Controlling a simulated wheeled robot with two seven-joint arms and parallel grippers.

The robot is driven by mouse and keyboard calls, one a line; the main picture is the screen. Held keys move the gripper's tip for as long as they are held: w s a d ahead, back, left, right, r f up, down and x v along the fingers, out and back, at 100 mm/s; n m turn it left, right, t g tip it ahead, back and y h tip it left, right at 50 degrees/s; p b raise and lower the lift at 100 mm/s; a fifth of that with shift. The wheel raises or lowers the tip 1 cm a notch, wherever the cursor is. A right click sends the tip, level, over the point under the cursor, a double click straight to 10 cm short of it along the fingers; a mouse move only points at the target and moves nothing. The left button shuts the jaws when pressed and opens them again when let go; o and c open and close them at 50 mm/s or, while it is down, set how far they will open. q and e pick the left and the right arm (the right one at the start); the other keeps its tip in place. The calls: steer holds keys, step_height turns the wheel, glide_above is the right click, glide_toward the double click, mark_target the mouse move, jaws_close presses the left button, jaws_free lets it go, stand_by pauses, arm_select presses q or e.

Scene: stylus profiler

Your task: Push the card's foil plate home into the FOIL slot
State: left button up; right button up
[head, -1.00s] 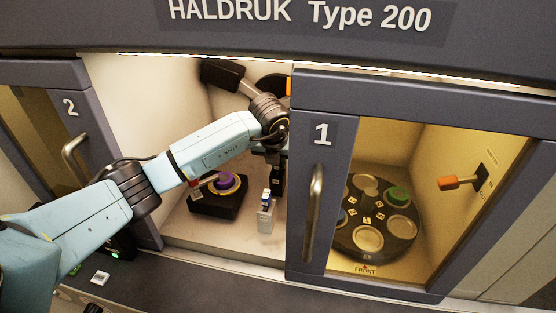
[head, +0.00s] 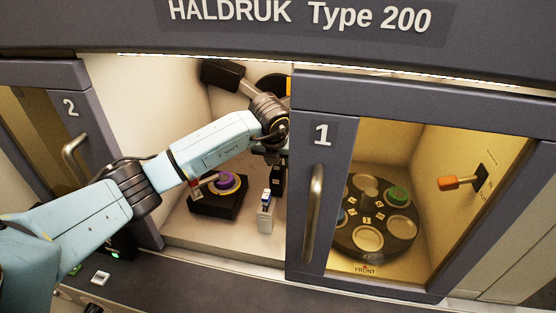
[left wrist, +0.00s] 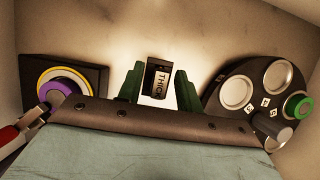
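A small dark block (left wrist: 158,79) with a white label reading THICK shows between my left gripper's fingers in the left wrist view. My left gripper (left wrist: 159,86) has its two green fingers apart, with a narrow gap on each side of the block. In the head view, my left arm reaches into the open middle bay, and its fingertips are hard to make out. A small pale stand (head: 265,217) with a blue and white top is below the gripper. A black upright piece (head: 278,178) is behind it. I cannot make out a FOIL label or the foil plate. My right gripper is out of view.
A black stage (head: 217,207) with a purple and yellow round part is left of the stand. Behind door 1 (head: 319,210), a dark carousel (head: 367,253) holds round discs. An orange-tipped lever (head: 449,183) is on the right wall. Bay floor is clear in front.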

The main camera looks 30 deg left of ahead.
arm_select(q)
steer(key=shift+s+d+r+p, duration=0.1)
steer(key=shift+r+p, duration=1.9)
steer(key=shift+r, duration=1.65)
steer(key=shift+r, duration=0.1)
